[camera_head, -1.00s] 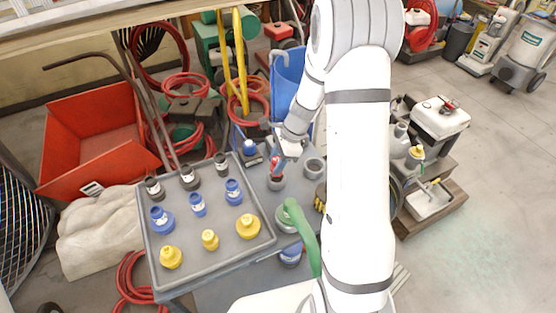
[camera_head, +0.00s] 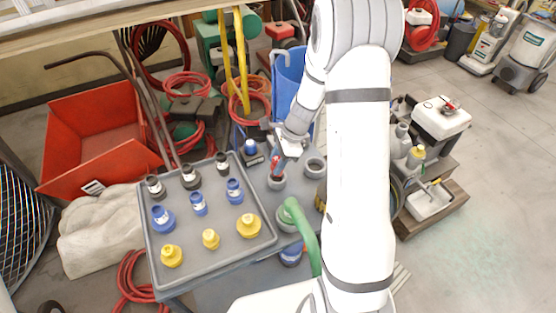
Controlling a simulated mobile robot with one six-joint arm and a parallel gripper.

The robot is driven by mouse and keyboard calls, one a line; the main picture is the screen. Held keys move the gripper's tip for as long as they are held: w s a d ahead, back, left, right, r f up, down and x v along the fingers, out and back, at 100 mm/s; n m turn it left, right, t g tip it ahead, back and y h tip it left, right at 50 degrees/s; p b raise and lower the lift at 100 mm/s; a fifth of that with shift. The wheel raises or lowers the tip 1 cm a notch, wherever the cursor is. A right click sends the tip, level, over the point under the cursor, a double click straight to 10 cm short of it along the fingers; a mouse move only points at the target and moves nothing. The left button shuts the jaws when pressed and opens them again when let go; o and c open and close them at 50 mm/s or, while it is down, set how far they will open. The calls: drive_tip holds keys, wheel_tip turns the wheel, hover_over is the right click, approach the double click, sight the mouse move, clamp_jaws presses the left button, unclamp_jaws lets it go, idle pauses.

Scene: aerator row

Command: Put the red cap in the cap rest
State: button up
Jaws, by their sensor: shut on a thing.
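My gripper (camera_head: 281,160) is at the end of my white arm, low over the grey cart top, shut on the small red cap (camera_head: 275,168). The red cap is at the mouth of a round grey holder (camera_head: 276,183). I cannot tell whether it sits inside the holder or just above it. A second round grey holder (camera_head: 315,167) stands to the right and looks empty. Which of the two is the cap rest is not marked clearly. The jaws partly hide the cap.
A grey tray (camera_head: 187,270) to the left holds several blue, yellow and black-topped fittings. A blue-topped piece (camera_head: 250,150) stands behind the gripper.

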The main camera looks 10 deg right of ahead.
drive_tip(key=shift+f+b, duration=1.45)
drive_tip(key=shift+f, duration=0.6)
drive_tip(key=o, duration=1.1)
drive_tip(key=shift+c, duration=0.2)
drive_tip(key=v, duration=0.8)
drive_tip(key=s+a+r+n+t+h, duration=0.1)
drive_tip(key=s+r+n+h, duration=0.1)
drive_tip(key=s+r+n, duration=0.5)
drive_tip(key=s+a+r+n+t+h, duration=0.1)
drive_tip(key=s+r+n+h, duration=0.1)
drive_tip(key=s+r+n, duration=0.5)
drive_tip(key=shift+s+a+r+n+t, duration=0.3)
drive_tip(key=shift+s+n, duration=1.8)
drive_tip(key=shift+s, duration=1.85)
